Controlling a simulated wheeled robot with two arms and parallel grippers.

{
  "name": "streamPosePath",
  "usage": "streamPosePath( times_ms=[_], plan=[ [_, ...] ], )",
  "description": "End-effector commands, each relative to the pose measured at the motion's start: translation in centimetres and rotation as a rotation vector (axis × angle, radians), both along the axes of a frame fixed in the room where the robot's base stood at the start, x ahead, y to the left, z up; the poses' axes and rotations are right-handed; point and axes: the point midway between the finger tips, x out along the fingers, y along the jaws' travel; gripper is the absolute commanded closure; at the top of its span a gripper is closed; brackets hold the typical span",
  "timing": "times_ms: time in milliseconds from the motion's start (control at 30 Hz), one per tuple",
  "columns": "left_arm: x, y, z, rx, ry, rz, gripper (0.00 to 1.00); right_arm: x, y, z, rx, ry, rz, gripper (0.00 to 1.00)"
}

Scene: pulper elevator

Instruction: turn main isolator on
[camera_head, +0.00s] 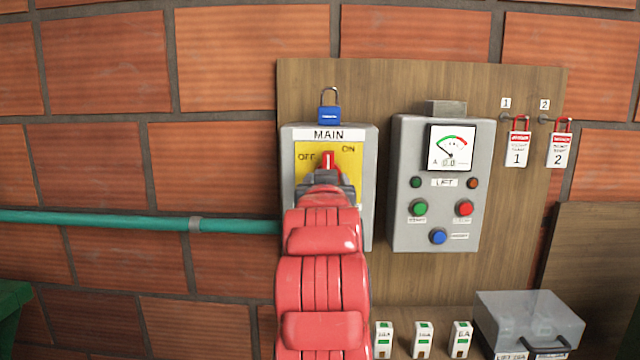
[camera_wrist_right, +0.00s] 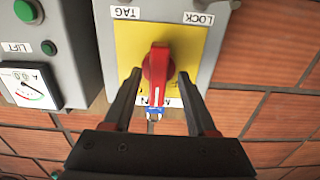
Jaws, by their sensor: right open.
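The main isolator (camera_head: 368,150) is a grey box with a yellow plate, marked MAIN, OFF and ON. Its red handle (camera_head: 327,161) points about straight up, between the OFF and ON marks. My right gripper (camera_head: 328,176) is in front of the plate, at the handle. In the right wrist view, where the box appears upside down, the red handle (camera_wrist_right: 157,70) lies between the two fingers of my open right gripper (camera_wrist_right: 164,80), with a gap on each side. The fingers partly cover the plate. My left gripper is out of view.
A blue padlock (camera_head: 329,115) is just above the isolator. The grey LIFT box (camera_head: 403,185) with buttons and a meter stands to its right. Red-shackled tags (camera_head: 517,148) hang further right. A clear-lidded case (camera_head: 530,315) and several small white boxes (camera_head: 423,338) sit below.

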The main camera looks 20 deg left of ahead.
Motion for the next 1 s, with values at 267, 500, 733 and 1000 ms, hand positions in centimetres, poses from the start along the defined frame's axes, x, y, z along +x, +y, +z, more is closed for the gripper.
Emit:
streamPosePath(
  times_ms=[267,500,733,1000],
  plan=[
    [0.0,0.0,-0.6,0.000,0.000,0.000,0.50,-2.8,-0.7,-0.1,0.002,-0.003,0.003,0.43],
    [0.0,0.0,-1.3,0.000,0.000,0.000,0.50,-9.1,-2.3,0.0,0.003,-0.004,0.005,0.43],
    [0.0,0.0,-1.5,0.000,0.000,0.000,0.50,-14.3,-3.8,0.1,0.003,-0.002,0.004,0.43],
    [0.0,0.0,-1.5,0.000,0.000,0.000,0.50,-16.8,-4.6,0.1,-0.002,0.002,0.001,0.43]
  ],
)
